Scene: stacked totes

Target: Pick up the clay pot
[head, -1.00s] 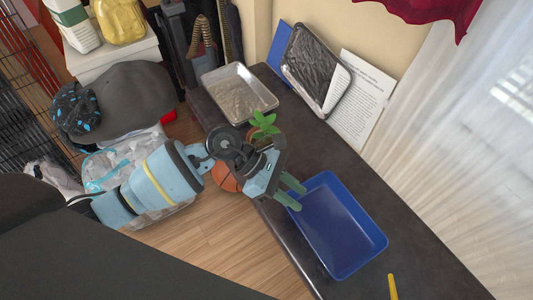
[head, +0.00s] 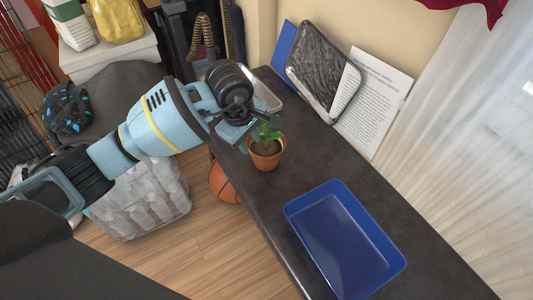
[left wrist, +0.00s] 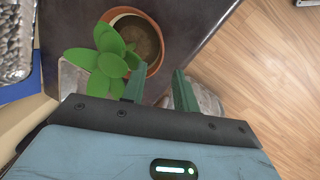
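The clay pot (head: 267,160) is a small terracotta pot with soil and a green leafy plant. It stands upright on the dark tabletop near its front edge. My left gripper (head: 254,138) is just behind and to the left of the pot in the head view, partly hidden by its own body and the leaves. In the left wrist view the pot (left wrist: 153,68) is ahead of the left gripper (left wrist: 160,80), mostly toward the left finger. The green fingers are apart with nothing held between them. My right gripper is in neither view.
A blue tray (head: 290,212) lies on the table (head: 250,190) to the right of the pot. A metal tray (head: 268,94) sits behind my gripper. A basketball (head: 222,184) is below the table edge.

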